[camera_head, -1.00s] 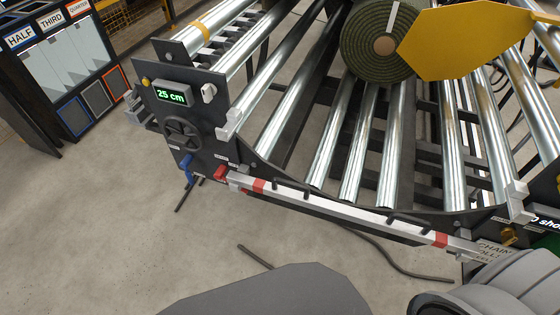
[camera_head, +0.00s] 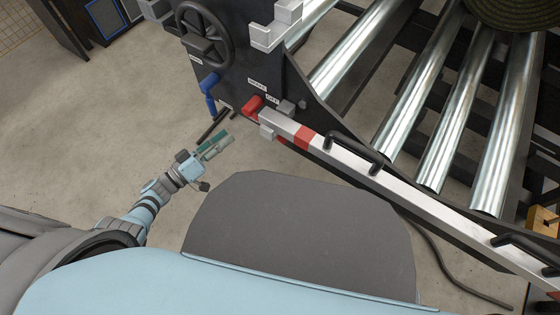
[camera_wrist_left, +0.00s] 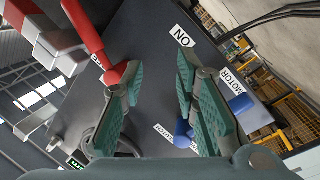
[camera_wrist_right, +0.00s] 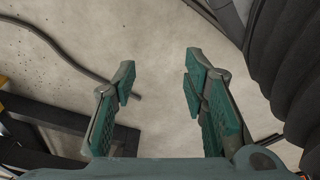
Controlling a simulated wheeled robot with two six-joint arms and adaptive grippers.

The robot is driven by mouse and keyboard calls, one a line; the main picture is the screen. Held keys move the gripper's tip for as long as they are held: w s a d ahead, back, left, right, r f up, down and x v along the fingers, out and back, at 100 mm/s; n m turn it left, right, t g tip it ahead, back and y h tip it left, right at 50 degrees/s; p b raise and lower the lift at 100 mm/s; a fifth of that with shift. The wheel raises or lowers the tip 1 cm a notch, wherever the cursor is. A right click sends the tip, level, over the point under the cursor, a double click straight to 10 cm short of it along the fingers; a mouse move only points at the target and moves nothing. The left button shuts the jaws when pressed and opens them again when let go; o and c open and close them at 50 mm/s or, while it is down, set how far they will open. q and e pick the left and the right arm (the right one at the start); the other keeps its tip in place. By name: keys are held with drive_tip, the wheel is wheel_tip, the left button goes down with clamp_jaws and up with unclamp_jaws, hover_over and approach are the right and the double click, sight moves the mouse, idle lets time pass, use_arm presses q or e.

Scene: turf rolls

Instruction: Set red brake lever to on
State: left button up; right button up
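The red brake lever (camera_head: 254,106) is on the dark side panel of the roller machine, by the BRAKE and OFF labels. In the left wrist view the red lever (camera_wrist_left: 92,38) hangs at upper left, its wide end close to one finger; I cannot tell if they touch. The ON label (camera_wrist_left: 182,36) shows beyond the fingertips. My left gripper (camera_head: 218,146) is open, just left of and below the lever in the head view; it also shows open in its wrist view (camera_wrist_left: 158,70). My right gripper (camera_wrist_right: 161,66) is open and empty above the floor.
A blue lever (camera_head: 209,84) and a black handwheel (camera_head: 202,36) sit on the same panel, near the red lever. A white and red bar (camera_head: 370,178) with black handles runs along the machine front. Metal rollers (camera_head: 440,120) lie behind it. Bare floor (camera_head: 90,130) is at left.

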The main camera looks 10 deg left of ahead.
use_arm(q)
drive_tip(key=d+m+g+h+b, duration=0.2)
drive_tip(key=h+b, duration=0.1)
drive_tip(key=h, duration=0.2)
drive_tip(key=m+g+h, duration=0.2)
drive_tip(key=g+h, duration=0.1)
drive_tip(key=g, duration=0.2)
approach(281, 138)
drive_tip(key=w+d, duration=0.2)
drive_tip(key=x, duration=0.7)
drive_tip(key=shift+d+f, duration=0.1)
drive_tip(key=shift+d, duration=0.2)
clamp_jaws()
use_arm(e)
drive_tip(key=shift+t, duration=0.4)
drive_tip(key=shift+w+a+f, duration=0.2)
drive_tip(key=shift+w+f, duration=0.45)
drive_tip(key=shift+f, duration=0.25)
drive_tip(key=shift+w+a+f, duration=0.15)
drive_tip(key=shift+w+f, duration=0.5)
drive_tip(key=shift+f, duration=0.25)
